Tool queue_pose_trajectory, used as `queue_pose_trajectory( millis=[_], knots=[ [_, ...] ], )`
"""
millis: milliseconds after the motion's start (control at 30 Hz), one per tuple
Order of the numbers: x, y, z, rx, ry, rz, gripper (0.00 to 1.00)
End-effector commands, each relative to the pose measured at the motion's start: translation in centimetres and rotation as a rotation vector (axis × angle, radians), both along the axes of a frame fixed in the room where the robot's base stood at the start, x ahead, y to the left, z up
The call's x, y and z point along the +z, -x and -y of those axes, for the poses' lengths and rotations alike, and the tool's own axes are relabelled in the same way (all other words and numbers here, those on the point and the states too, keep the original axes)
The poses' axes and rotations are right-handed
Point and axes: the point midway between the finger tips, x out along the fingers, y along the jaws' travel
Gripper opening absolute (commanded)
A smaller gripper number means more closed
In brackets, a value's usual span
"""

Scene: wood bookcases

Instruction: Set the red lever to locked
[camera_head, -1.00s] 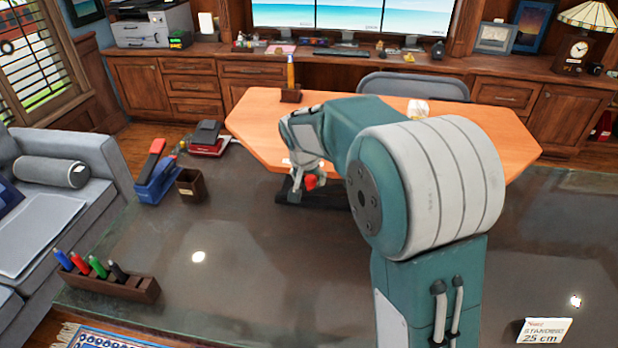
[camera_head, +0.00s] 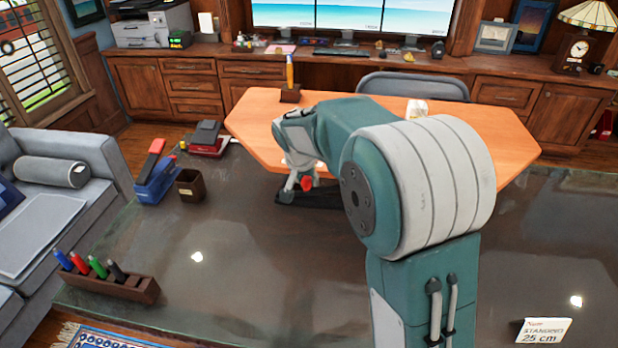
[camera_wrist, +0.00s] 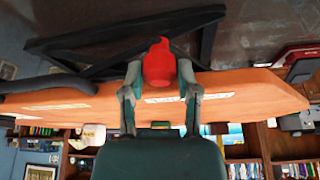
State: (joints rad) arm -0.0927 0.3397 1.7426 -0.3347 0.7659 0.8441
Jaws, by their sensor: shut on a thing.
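The red lever's rounded red end (camera_head: 306,184) stands over a dark base (camera_head: 325,198) on the dark grey table. In the wrist view the red end (camera_wrist: 158,64) sits between the two fingers of my gripper (camera_wrist: 160,82), which is shut on it. The dark frame-like base (camera_wrist: 110,45) shows behind it. In the head view my gripper (camera_head: 297,178) is partly hidden by my own arm, which also covers the right part of the base. Pale labels (camera_wrist: 190,98) appear in the wrist view, too small to read.
A dark brown cup (camera_head: 189,187), a blue stapler-like object (camera_head: 157,180) and a dark red object (camera_head: 208,139) stand left of the base. A marker rack (camera_head: 110,282) is at front left. An orange wooden desk (camera_head: 255,125) lies behind. The front middle of the table is clear.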

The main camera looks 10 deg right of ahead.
Motion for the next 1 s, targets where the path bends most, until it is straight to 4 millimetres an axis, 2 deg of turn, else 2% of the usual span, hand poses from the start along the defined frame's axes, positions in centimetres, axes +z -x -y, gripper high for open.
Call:
queue_pose_trajectory(
  millis=[600, 1000],
  knots=[
    [-0.1, -0.1, -4.0, -0.469, 0.0, 0.0, 0.0],
    [0.0, -0.5, -5.1, -0.632, 0.0, 0.001, 0.0]
  ],
)
